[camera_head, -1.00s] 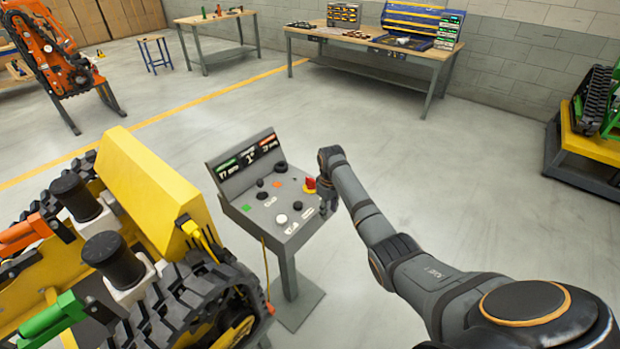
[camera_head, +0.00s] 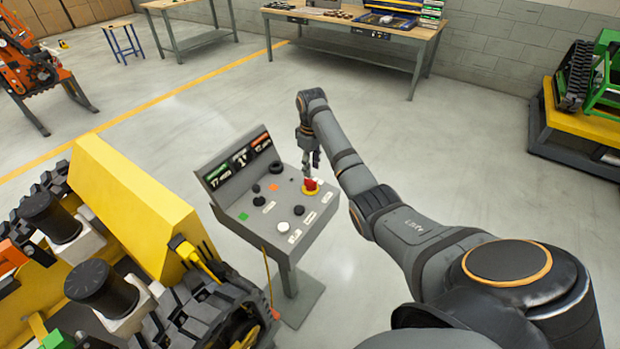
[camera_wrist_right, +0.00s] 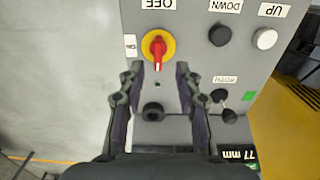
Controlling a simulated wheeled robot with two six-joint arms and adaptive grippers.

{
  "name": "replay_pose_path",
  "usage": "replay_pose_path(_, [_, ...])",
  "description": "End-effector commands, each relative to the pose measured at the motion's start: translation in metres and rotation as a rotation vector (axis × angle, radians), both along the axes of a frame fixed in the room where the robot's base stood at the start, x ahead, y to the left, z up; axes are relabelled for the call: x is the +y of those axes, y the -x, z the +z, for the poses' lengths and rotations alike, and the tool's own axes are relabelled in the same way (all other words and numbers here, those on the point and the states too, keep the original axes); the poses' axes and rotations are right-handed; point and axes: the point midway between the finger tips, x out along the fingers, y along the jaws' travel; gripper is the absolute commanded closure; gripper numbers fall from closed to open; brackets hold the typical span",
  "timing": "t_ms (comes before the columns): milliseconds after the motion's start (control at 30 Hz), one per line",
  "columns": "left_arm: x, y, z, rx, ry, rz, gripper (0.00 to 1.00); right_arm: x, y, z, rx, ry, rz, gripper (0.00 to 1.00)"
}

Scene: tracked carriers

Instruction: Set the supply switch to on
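The supply switch (camera_head: 311,186) is a red knob on a round yellow plate at the right side of the control panel (camera_head: 252,222). In the right wrist view the red knob (camera_wrist_right: 157,52) stands in line with an OFF label (camera_wrist_right: 158,4); an ON label (camera_wrist_right: 130,45) is beside the plate. That view shows the panel upside down. My right gripper (camera_head: 311,164) is just above the switch in the head view. In the wrist view my right gripper (camera_wrist_right: 160,72) is open, its fingertips apart near the knob's lower edge. Contact is not clear. My left gripper is out of view.
Near the switch are a black DOWN button (camera_wrist_right: 220,36), a white UP button (camera_wrist_right: 265,39), a small BOTH selector (camera_wrist_right: 220,96) and a black knob (camera_wrist_right: 153,110). A yellow tracked carrier (camera_head: 130,200) stands close left of the panel. Floor to the right is clear.

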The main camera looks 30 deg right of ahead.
Motion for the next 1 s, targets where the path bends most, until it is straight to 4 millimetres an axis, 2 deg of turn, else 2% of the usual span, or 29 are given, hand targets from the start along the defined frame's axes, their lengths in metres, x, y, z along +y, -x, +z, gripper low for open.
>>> replay_pose_path(67, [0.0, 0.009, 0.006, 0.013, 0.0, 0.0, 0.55, 0.0, 0.001, -0.016, 0.005, -0.001, 0.0, 0.66])
replay_pose_path(133, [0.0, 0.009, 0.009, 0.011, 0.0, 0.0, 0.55, 0.0, 0.001, -0.031, 0.004, -0.002, -0.001, 0.66])
replay_pose_path(300, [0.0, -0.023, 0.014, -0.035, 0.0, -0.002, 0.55, 0.001, 0.0, -0.059, 0.002, 0.0, 0.001, 0.66])
replay_pose_path(400, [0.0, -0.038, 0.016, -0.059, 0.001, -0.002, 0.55, 0.0, 0.0, -0.068, 0.001, 0.0, 0.001, 0.66])
replay_pose_path(467, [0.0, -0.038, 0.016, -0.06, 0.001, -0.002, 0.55, 0.0, 0.0, -0.07, -0.001, 0.001, 0.001, 0.66])
replay_pose_path(700, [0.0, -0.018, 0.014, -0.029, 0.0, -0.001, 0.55, 0.0, 0.0, -0.071, -0.001, 0.001, 0.001, 0.66])
replay_pose_path(933, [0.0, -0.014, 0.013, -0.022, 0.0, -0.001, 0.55, 0.0, 0.0, -0.071, -0.001, 0.001, 0.0, 0.97])
replay_pose_path(1000, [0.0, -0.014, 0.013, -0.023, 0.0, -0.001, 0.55, 0.0, 0.0, -0.071, -0.001, 0.0, 0.0, 1.0])
